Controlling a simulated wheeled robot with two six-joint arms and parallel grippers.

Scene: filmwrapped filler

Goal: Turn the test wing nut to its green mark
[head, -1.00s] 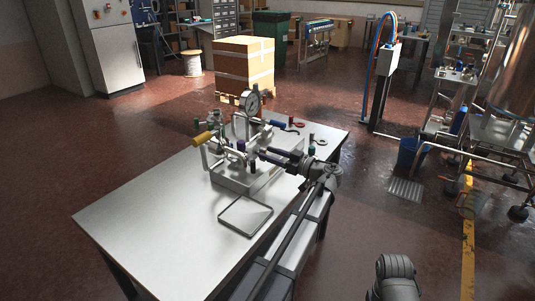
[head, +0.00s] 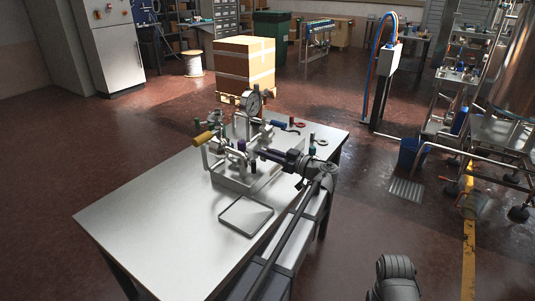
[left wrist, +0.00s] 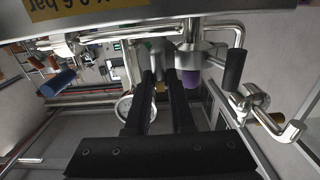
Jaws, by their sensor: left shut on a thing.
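A steel valve rig with a tray base (head: 232,184) stands on the steel table (head: 150,205). It carries a round pressure gauge (head: 253,102), a yellow handle (head: 204,138) and pipes. My left gripper (head: 262,153) reaches into the rig from the right, its dark fingers level. In the left wrist view the left gripper (left wrist: 168,75) has its fingers close together on a small steel part below a plate. I take this part for the test wing nut; its wings are mostly hidden by the fingers. I cannot make out the green mark.
In the left wrist view, a black-gripped lever (left wrist: 234,68) and a purple cap (left wrist: 190,78) sit close to the right finger. An empty shallow tray (head: 246,216) lies on the table in front of the rig. The table's left half is clear.

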